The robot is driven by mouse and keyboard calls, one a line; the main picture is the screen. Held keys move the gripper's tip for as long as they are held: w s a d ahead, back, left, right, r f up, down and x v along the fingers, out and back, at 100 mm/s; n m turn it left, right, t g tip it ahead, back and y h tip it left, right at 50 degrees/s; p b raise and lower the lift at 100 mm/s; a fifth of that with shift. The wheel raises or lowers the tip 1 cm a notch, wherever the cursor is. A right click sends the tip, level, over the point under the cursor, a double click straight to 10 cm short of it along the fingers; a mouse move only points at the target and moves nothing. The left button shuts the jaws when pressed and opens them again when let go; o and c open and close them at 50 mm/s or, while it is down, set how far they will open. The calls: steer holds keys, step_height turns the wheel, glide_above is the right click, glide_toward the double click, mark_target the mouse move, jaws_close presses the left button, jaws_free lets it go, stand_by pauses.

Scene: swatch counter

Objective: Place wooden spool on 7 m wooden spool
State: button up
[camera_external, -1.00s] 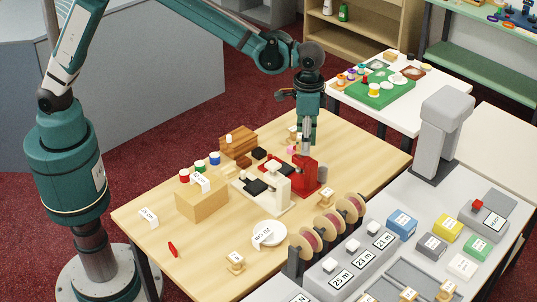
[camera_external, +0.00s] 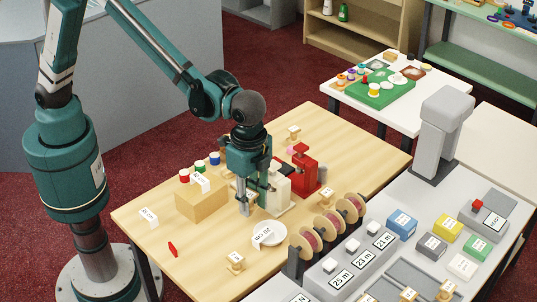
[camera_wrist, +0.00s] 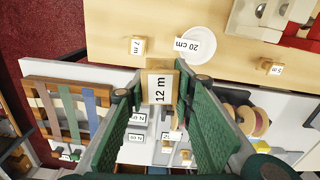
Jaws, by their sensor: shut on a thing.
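My gripper (camera_external: 252,204) is over the near part of the wooden table, left of the white machine. It is shut on a wooden spool (camera_wrist: 160,88) with a white "12 m" label, seen between the fingers in the wrist view. In the external view the fingers partly cover this spool. The 7 m wooden spool (camera_wrist: 138,46) stands on the table beside a white round plate (camera_wrist: 206,40). In the external view a small labelled spool (camera_external: 236,261) stands left of and nearer than the plate (camera_external: 276,238), apart from my gripper.
A white machine (camera_external: 277,190) and a red machine (camera_external: 304,165) stand behind and right of my gripper. A wooden block (camera_external: 198,205) is to its left. Large ribbon reels (camera_external: 327,228) line the table's right edge. A red item (camera_external: 172,249) lies at the front left.

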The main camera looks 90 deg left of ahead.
steer(key=s+d+m, duration=0.1)
steer(key=s+d, duration=0.3)
glide_above(237, 258)
steer(key=shift+d+f, duration=0.1)
steer(key=shift+f, duration=2.4)
steer(key=shift+f, duration=0.15)
steer(key=shift+f, duration=3)
steer(key=shift+f, duration=1.85)
steer(key=shift+f, duration=0.2)
steer(key=o, duration=0.9)
